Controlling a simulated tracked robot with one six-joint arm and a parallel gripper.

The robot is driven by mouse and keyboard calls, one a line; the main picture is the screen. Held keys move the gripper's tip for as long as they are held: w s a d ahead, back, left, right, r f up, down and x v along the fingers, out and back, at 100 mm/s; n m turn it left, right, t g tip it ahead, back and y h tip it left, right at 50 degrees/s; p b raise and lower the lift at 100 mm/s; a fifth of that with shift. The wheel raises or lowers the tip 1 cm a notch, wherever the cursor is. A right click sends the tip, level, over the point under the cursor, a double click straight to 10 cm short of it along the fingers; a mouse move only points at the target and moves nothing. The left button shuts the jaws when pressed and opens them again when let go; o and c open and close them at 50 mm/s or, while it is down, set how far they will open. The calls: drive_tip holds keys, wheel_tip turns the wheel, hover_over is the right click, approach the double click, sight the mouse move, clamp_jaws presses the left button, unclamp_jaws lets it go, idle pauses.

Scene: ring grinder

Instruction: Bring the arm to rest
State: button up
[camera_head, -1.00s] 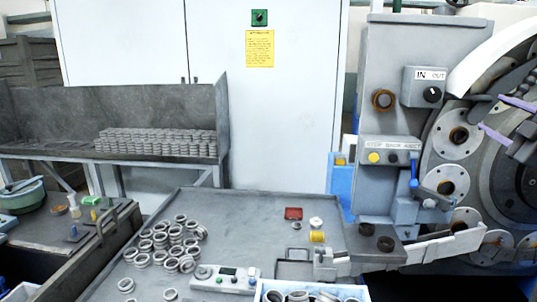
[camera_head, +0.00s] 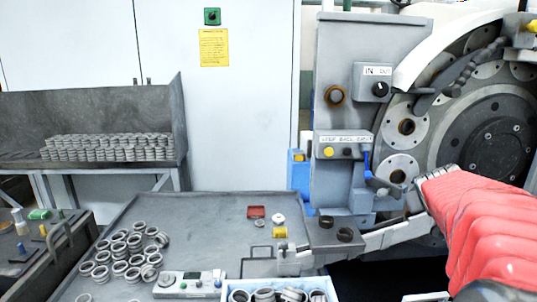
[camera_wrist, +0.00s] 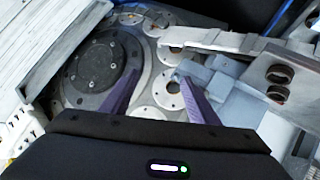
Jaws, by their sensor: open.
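My gripper (camera_wrist: 156,76) shows in the wrist view as two purple fingers, spread apart with nothing between them. It hangs over the ring grinder's round face, between the large dark hub (camera_wrist: 100,65) and the small holed discs (camera_wrist: 168,90). Whether the fingers touch anything cannot be told. In the head view my arm, in a red sleeve, enters at the lower right in front of the grinder (camera_head: 490,130). My fingers cannot be made out in that view.
A grey control column (camera_head: 345,100) with a blue lever (camera_head: 367,165) stands left of the grinder wheel. A rack of stacked rings (camera_head: 108,147) stands behind at left.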

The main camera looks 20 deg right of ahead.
drive_tip(key=s+a+f+n+y, duration=0.1)
drive_tip(key=s+a+f+y, duration=0.2)
drive_tip(key=a, duration=1.2)
drive_tip(key=s+a+f+n+y, duration=0.2)
drive_tip(key=s+a+f, duration=0.3)
drive_tip(key=a, duration=1)
drive_tip(key=s+a+f+n+g+y, duration=0.1)
drive_tip(key=s+a+f+y, duration=0.3)
drive_tip(key=a, duration=1.1)
drive_tip(key=shift+a+f+y, duration=0.2)
drive_tip(key=shift+f+y, duration=0.05)
drive_tip(key=shift+y, duration=0.15)
drive_tip(key=shift+c, duration=0.6)
